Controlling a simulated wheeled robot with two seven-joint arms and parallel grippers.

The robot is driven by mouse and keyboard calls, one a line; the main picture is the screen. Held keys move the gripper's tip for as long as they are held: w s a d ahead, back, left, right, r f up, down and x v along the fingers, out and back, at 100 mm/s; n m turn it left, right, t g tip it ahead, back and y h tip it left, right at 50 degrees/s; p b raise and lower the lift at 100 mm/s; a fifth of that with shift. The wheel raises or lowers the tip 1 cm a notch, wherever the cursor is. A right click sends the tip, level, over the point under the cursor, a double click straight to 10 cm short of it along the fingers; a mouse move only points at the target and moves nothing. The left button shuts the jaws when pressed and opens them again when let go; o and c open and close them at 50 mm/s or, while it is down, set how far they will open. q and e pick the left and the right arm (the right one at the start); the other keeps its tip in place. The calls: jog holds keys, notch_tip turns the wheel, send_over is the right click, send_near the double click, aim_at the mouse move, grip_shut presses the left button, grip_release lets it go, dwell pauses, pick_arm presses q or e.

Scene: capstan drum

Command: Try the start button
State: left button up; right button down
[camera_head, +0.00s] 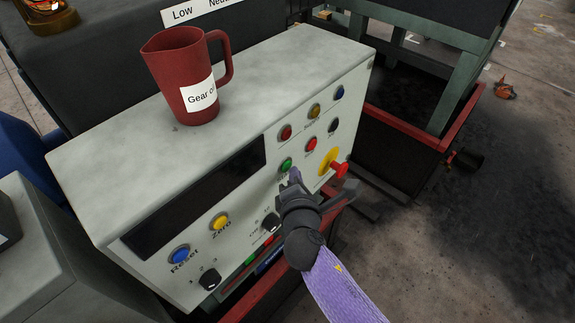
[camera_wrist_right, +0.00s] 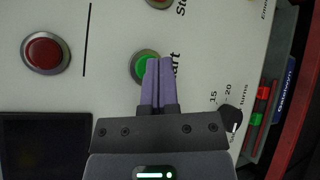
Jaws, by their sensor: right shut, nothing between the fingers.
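The green start button (camera_head: 286,164) sits on the sloped front of a pale control box (camera_head: 215,165). In the right wrist view the green button (camera_wrist_right: 144,66) has part of the word "Start" beside it. My right gripper (camera_head: 294,176) is shut and empty, with its purple fingers just in front of the button. In the wrist view the fingertips (camera_wrist_right: 159,62) overlap the button's edge and hide part of it. I cannot tell whether they touch it. My left gripper is not in view.
A red jug (camera_head: 181,75) labelled "Gear o..." stands on the box. Nearby are a red button (camera_head: 286,132), a red emergency knob on yellow (camera_head: 339,169), a yellow Zero button (camera_head: 220,222), a blue Reset button (camera_head: 180,254) and a black dial (camera_head: 270,222).

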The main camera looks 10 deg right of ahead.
jog(key=shift+w+a, duration=0.25)
jog(key=shift+w, duration=0.1)
dwell(0.7)
jog(key=shift+s, duration=0.1)
jog(key=shift+s+d+p, duration=0.3)
jog(key=shift+s+d, duration=0.2)
jog(key=shift+s, duration=0.05)
jog(key=s+d, duration=0.1)
jog(key=s, duration=0.1)
jog(key=s+d+p, duration=0.1)
jog(key=s+d, duration=0.1)
dwell(0.6)
dwell(0.5)
